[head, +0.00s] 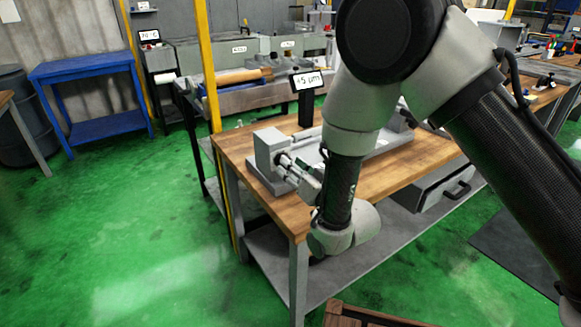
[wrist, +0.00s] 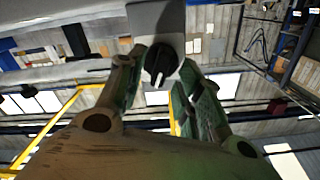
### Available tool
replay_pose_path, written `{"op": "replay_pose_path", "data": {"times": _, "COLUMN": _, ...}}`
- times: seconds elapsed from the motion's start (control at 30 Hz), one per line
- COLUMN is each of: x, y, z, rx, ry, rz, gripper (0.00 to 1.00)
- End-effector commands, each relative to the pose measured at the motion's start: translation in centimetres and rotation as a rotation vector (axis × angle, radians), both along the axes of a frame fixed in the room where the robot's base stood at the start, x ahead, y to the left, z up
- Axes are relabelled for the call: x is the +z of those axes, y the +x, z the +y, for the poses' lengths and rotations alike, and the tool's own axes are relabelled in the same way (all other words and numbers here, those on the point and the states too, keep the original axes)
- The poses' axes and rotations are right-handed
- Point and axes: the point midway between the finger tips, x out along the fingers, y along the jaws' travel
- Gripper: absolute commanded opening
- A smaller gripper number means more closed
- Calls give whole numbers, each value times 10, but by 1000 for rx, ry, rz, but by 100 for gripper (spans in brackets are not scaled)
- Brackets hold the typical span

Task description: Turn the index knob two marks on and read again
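The index knob (wrist: 160,62) is black with a pale pointer line, on the face of a grey block (wrist: 155,18) in the wrist view. In the head view this block (head: 269,146) stands at the left end of a bench fixture, and the knob is hidden or too small to make out. My gripper (wrist: 162,70) is open, with a green-padded finger on each side of the knob. I cannot tell whether the fingers touch it. In the head view my gripper (head: 294,168) points at the block. The readout (head: 307,81) behind the fixture shows "+5 µm".
The fixture stands on a wooden-topped bench (head: 425,152) with a drawer (head: 432,188) below. A yellow post (head: 207,65) rises by its left corner. A grinder (head: 240,80) with another display (head: 149,35) is behind. A blue table (head: 85,70) stands left; the green floor there is clear.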

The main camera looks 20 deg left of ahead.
Motion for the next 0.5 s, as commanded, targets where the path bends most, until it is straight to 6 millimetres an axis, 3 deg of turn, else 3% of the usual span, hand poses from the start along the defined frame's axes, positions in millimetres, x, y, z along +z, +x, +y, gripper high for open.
{"op": "replay_pose_path", "data": {"times": 0.3, "x": -1, "y": -46, "z": -53, "rx": 1, "ry": -5, "rz": 3, "gripper": 36}}
{"op": "replay_pose_path", "data": {"times": 0.5, "x": -1, "y": -64, "z": -76, "rx": 0, "ry": -4, "rz": 2, "gripper": 36}}
